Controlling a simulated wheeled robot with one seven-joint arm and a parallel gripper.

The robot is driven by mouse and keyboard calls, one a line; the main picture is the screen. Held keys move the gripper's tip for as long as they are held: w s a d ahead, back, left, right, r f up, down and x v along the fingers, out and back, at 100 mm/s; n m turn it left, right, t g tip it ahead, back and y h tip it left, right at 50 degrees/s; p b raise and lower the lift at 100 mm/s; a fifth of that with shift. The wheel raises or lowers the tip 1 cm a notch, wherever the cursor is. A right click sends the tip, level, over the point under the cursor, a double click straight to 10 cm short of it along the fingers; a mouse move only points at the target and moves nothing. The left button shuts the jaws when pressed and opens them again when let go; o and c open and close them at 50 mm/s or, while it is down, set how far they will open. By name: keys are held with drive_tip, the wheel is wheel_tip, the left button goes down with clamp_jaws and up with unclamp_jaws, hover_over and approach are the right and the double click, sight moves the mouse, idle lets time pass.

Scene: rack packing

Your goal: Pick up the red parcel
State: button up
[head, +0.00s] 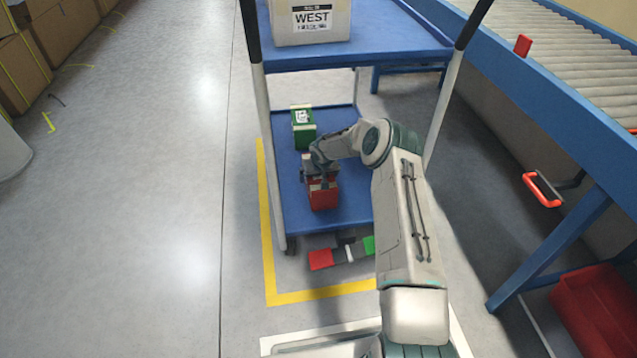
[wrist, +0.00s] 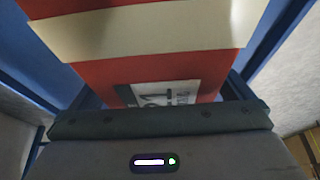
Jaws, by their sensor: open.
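The red parcel (head: 323,197) stands on the blue lower shelf (head: 345,215) of the cart, toward its near end. In the wrist view the red parcel (wrist: 110,78) fills the upper middle, with a cream band across it and a white printed label. My gripper (head: 320,172) is at the parcel from above and behind, covering part of its top. In the wrist view the parcel lies just past my gripper (wrist: 160,108), between the finger sides. The jaws are open. Whether the fingers touch the parcel cannot be told.
A green parcel (head: 303,128) stands farther back on the same shelf. The upper shelf (head: 395,40) holds a white box marked WEST (head: 312,22) above my arm. Cart posts (head: 262,110) flank the space. A roller conveyor (head: 560,70) runs at the right; open floor lies left.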

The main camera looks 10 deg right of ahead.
drive_tip(key=shift+r, duration=0.1)
drive_tip(key=c, duration=1.3)
